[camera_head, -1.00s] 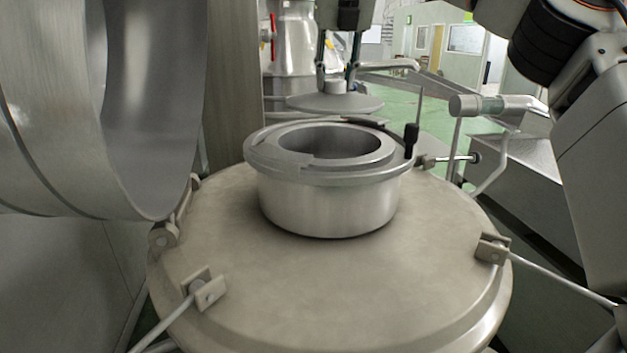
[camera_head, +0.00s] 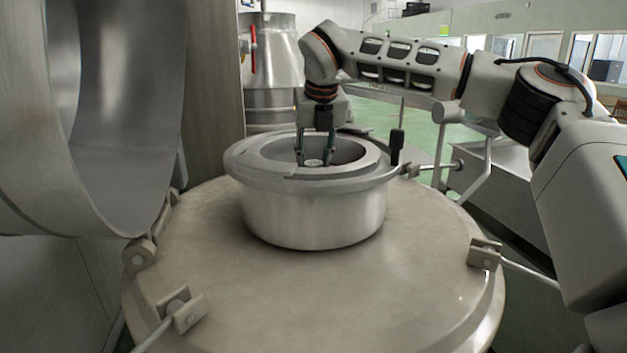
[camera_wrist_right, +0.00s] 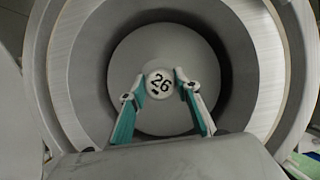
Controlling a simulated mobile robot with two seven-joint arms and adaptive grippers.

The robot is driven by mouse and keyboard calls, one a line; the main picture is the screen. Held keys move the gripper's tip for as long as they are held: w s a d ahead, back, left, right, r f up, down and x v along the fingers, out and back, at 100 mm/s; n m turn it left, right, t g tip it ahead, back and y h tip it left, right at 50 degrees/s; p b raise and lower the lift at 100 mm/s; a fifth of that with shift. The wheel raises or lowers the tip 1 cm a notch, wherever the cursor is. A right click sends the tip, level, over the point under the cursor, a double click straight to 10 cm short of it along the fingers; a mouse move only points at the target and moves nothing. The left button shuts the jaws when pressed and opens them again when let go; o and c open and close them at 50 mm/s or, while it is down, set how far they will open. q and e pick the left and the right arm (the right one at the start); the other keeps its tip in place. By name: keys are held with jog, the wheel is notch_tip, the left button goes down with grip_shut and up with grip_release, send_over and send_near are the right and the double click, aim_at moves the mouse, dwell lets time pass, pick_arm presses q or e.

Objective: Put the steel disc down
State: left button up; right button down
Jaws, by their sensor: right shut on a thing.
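The steel disc (camera_wrist_right: 160,117) is round and grey, with a pale knob (camera_wrist_right: 159,84) marked "26" at its centre. In the right wrist view it lies inside the round opening of the steel collar (camera_wrist_right: 62,70), with a dark gap around it. I cannot tell whether it rests on anything. My right gripper (camera_wrist_right: 161,85) is shut on the knob. In the head view this gripper (camera_head: 315,160) reaches down into the collar (camera_head: 315,215), whose near rim hides most of the disc. My left gripper is not in view.
The collar stands on a wide domed vessel lid (camera_head: 330,285) with clamp brackets (camera_head: 484,253). A black-handled pin (camera_head: 397,146) stands at the collar's right. A large curved steel shell (camera_head: 115,120) is close on the left. A steel tank (camera_head: 272,75) stands behind.

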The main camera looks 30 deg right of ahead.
jog(key=shift+f, duration=2.25)
jog(key=c, duration=1.5)
grip_release()
jog(key=shift+f, duration=0.1)
jog(key=v, duration=1.2)
jog(key=shift+s, duration=0.1)
